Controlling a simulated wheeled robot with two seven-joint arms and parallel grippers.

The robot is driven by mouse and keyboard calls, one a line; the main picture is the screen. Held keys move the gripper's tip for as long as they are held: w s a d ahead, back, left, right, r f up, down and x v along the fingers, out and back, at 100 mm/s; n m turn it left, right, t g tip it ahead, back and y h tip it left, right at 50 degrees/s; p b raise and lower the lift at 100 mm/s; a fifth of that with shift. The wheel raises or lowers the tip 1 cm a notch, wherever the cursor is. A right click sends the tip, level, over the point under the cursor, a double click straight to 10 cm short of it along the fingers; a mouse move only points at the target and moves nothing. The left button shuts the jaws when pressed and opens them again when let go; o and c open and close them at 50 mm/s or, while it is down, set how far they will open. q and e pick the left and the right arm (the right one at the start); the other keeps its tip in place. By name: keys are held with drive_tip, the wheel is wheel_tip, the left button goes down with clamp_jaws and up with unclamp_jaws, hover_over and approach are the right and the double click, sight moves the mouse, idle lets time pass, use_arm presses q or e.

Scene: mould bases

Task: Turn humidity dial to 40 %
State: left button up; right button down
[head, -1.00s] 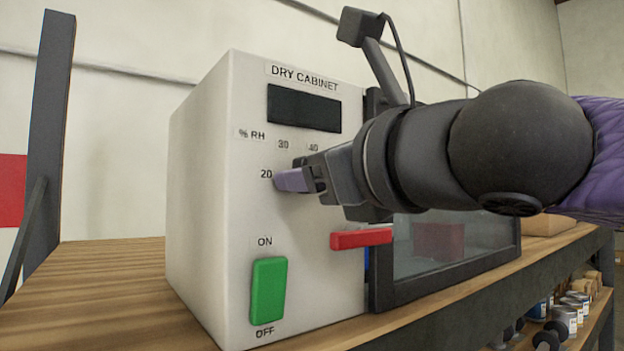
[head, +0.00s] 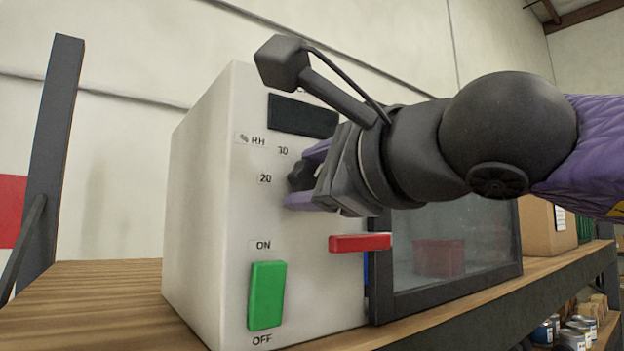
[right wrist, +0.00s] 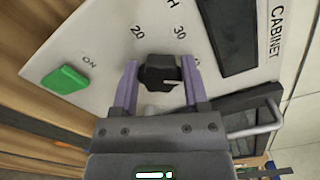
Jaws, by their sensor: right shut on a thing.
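The humidity dial (head: 299,176) is a black knob on the white front of the dry cabinet (head: 205,250). It also shows in the right wrist view (right wrist: 160,70), with a pale line on its near right side. My right gripper (head: 304,178) is shut on the dial, one purple finger on each side of it. The right wrist view also shows these fingers (right wrist: 159,82). The 20 and 30 labels are readable above the knob there; I cannot read the 40 label in either current view. My left gripper is not in view.
A green ON/OFF switch (head: 267,295) sits below the dial. A red handle (head: 360,242) sticks out to its lower right, under my right gripper. The dark display (head: 303,116) is above. The glass door (head: 440,245) is at right. The wooden shelf (head: 100,300) is clear at left.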

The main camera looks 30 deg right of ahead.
drive_tip(key=shift+n, duration=0.5)
drive_tip(key=shift+c, duration=0.5)
unclamp_jaws()
drive_tip(key=s+b, duration=0.2)
drive_tip(key=s, duration=0.8)
drive_tip(key=shift+d, duration=0.35)
